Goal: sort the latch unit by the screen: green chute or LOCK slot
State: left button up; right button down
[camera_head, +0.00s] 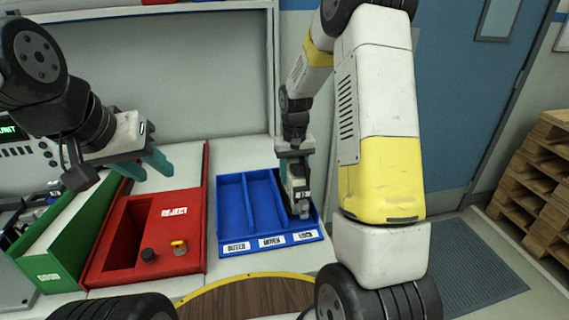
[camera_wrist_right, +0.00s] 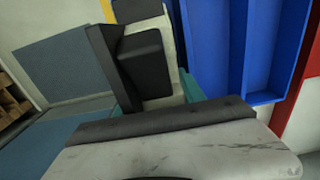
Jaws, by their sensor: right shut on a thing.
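The latch unit (camera_wrist_right: 145,62), a dark block with a pale grey part, sits between the teal fingers of my right gripper (camera_wrist_right: 155,95). In the head view my right gripper (camera_head: 300,193) is shut on it and points down over the LOCK slot, the rightmost compartment of the blue tray (camera_head: 228,248). I cannot tell whether the unit touches the slot floor. My left gripper (camera_head: 148,168) is open and empty, above the green chute (camera_head: 68,245) and red reject box. The screen (camera_head: 8,130) at the left edge shows green text, mostly cut off.
A round wooden surface (camera_head: 250,297) lies in front. Wooden pallets (camera_head: 540,185) are stacked at right.

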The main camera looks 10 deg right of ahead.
aim_at(294, 159)
jog(key=c, duration=0.6)
grip_release()
jog(key=shift+r, duration=0.1)
notch_tip(294, 159, up, 8)
jog(key=shift+f, duration=0.15)
dwell(0.8)
jog(key=shift+t+y, duration=0.3)
jog(key=shift+t, duration=0.5)
jog(key=s+r, duration=0.1)
jog(key=r, duration=0.1)
jog(key=s+r, duration=0.2)
jog(key=r, duration=0.1)
jog(key=s+r, duration=0.2)
jog(key=shift+s+a+r, duration=0.15)
jog(key=shift+s+r, duration=0.1)
jog(key=shift+r, duration=0.15)
jog(key=s+r+t, duration=0.1)
jog(key=s+r, duration=0.1)
jog(key=s, duration=0.4)
jog(key=s+a+r+t+y, duration=0.1)
jog(key=s+r+t, duration=0.1)
jog(key=s, duration=0.4)
jog(key=s+a+r+t, duration=0.1)
jog(key=s+r, duration=0.2)
jog(key=s, duration=0.3)
jog(key=shift+s+r+t+y, duration=0.3)
jog(key=shift+s, duration=0.1)
